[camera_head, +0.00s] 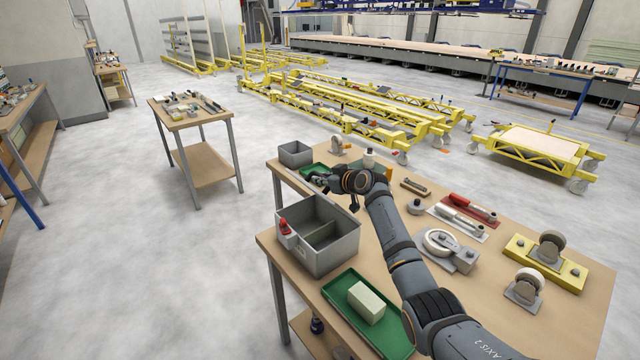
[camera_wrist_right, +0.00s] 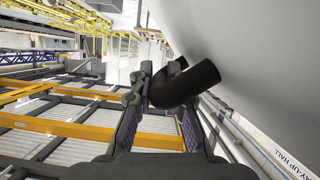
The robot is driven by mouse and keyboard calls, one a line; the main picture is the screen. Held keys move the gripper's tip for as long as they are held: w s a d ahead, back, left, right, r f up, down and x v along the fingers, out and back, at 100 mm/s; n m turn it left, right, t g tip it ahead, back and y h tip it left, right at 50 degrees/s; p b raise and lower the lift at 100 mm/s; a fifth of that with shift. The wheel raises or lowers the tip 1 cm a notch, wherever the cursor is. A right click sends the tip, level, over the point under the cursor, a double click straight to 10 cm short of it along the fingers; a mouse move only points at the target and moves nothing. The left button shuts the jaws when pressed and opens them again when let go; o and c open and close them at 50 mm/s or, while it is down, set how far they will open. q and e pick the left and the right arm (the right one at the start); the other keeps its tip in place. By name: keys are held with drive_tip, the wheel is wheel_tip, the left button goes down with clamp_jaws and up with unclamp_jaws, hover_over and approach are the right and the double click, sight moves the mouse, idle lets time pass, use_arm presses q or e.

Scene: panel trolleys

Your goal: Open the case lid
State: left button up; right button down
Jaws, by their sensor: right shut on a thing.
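My right gripper (camera_head: 322,183) is over the far left part of the workbench, beside a small green tray (camera_head: 312,171). In the right wrist view, my right gripper (camera_wrist_right: 160,108) is shut on a black curved bar (camera_wrist_right: 190,84), which lies between its fingers. A large smooth pale grey surface (camera_wrist_right: 255,55) fills the upper right of that view, close to the bar; I cannot tell what it belongs to. No case with a lid can be made out for sure. An open grey box (camera_head: 345,250) with a divider stands at the bench's left edge. My left gripper is not in view.
A red-topped item (camera_head: 286,232) is at the box's left side. A green tray (camera_head: 338,297) holds a pale block (camera_head: 366,301). A small grey bin (camera_head: 295,153) stands at the far left corner. Casters and tools crowd the bench's right side.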

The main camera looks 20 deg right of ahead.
drive_tip(key=shift+r, duration=0.2)
drive_tip(key=c, duration=1.6)
unclamp_jaws()
drive_tip(key=shift+o, duration=0.2)
drive_tip(key=shift+f, duration=0.1)
drive_tip(key=v, duration=1.2)
